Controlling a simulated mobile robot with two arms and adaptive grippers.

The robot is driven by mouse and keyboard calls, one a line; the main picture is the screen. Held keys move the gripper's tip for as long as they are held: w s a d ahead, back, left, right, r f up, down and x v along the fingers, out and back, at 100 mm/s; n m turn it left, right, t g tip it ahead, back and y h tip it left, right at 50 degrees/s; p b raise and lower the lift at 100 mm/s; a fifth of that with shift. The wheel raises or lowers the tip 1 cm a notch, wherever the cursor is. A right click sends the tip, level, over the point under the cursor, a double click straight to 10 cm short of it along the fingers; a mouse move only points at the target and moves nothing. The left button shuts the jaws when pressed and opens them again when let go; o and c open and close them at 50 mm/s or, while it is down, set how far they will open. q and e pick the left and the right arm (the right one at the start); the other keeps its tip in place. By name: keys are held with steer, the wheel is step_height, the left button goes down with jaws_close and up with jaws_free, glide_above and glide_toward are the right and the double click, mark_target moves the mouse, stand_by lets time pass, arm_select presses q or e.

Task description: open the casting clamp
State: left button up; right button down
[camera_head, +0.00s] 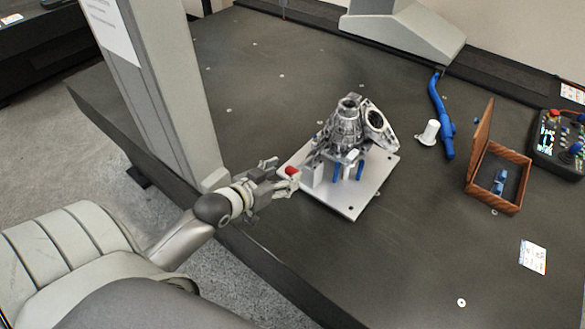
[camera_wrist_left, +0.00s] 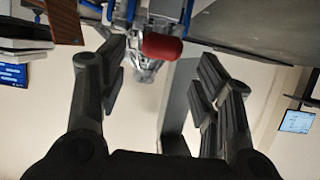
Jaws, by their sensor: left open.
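A grey metal casting (camera_head: 347,128) stands on a light metal plate (camera_head: 352,205) on the dark table, with blue supports under it. The clamp's red handle tip (camera_head: 291,171) is at the plate's left edge. My left gripper (camera_head: 284,178) is close by on its left, with its fingers apart. In the left wrist view the red tip (camera_wrist_left: 162,47) shows beyond and between the two open fingers (camera_wrist_left: 160,85). I cannot tell whether a finger touches it. The rest of the clamp is partly hidden by the casting and gripper. My right gripper is not in view.
A grey column (camera_head: 165,90) rises at the left beside my left arm. A blue bent tool (camera_head: 441,115), a white cylinder (camera_head: 429,132), an open wooden box (camera_head: 497,172) and a control pendant (camera_head: 558,143) lie to the right. The table's front right is mostly clear.

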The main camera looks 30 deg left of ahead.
mark_target(291, 170)
arm_select(q)
steer(key=shift+x, duration=2.5)
jaws_close()
